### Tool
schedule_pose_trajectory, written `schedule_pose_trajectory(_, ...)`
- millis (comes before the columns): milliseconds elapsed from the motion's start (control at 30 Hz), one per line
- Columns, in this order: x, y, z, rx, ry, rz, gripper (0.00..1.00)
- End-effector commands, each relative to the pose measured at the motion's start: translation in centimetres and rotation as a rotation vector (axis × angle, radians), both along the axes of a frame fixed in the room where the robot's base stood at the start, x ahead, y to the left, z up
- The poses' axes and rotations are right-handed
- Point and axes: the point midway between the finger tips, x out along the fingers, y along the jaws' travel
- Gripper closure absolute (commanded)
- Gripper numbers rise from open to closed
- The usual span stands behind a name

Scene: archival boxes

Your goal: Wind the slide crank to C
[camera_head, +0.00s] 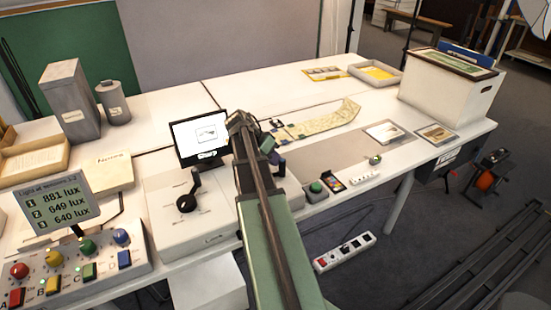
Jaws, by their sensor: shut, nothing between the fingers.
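The black crank (187,200) stands on the top of a white machine (190,232), left of my arm. Its handle end points up and slightly right. Small marks beside it are too small to read, so I cannot tell which letter it points to. My gripper (279,164) is at the far end of my arm, right of the crank and clear of it. It is mostly hidden by my own arm links. It is shut and empty.
A monitor (201,138) stands behind the crank. A control box (78,268) with coloured knobs and lettered buttons, and a lux display (58,203), are at the lower left. Grey boxes (70,102) stand at the back left. A white archive box (450,88) stands at the right.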

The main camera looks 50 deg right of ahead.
Motion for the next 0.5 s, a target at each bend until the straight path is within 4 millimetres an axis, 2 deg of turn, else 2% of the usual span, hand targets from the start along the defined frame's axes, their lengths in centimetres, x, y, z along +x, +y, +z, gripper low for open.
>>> schedule_pose_trajectory(200, -1.2, 0.3, 0.0, -0.003, 0.002, -0.002, 1.0)
schedule_pose_trajectory(500, -1.8, 0.5, 0.0, -0.004, 0.004, -0.003, 1.0)
